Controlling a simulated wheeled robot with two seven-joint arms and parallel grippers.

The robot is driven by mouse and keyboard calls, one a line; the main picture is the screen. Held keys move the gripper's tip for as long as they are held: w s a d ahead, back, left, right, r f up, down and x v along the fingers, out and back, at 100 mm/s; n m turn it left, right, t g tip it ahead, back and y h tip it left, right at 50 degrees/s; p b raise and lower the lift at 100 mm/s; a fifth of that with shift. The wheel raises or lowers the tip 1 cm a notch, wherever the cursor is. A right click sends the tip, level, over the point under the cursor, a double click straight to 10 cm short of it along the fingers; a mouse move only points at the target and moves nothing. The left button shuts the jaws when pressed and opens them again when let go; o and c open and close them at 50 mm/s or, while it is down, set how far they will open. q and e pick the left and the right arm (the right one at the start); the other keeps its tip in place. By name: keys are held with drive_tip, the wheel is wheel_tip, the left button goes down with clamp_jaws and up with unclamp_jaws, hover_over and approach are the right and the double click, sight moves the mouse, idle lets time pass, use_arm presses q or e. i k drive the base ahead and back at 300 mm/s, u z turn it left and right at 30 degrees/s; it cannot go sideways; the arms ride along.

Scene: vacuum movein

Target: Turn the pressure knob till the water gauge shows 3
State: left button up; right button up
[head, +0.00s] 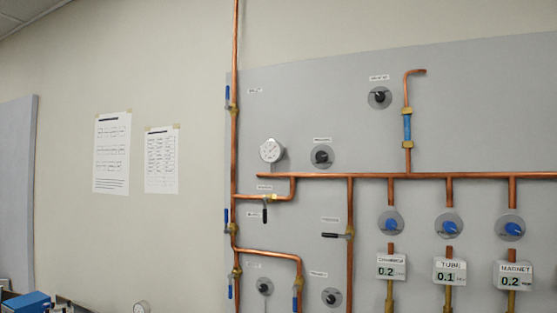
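A round white dial gauge (271,151) sits above the horizontal copper pipe on the grey wall panel. Its needle and numbers are too small to read. A black knob (321,156) on a round grey plate is just right of the gauge, under a small label I cannot read. Similar black knobs are at the top (380,97) and low on the panel (331,298). I cannot tell from the labels which one is the pressure knob. Neither of my grippers is in view.
Copper pipes (400,176) with lever valves (265,212) run across the panel (310,100). Three blue knobs (448,226) sit above digital readouts (449,271) at the right. Two paper sheets (112,155) hang on the wall. A blue object (25,303) is at the lower left.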

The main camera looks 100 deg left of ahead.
sight(321, 157)
drive_tip(key=u, duration=3)
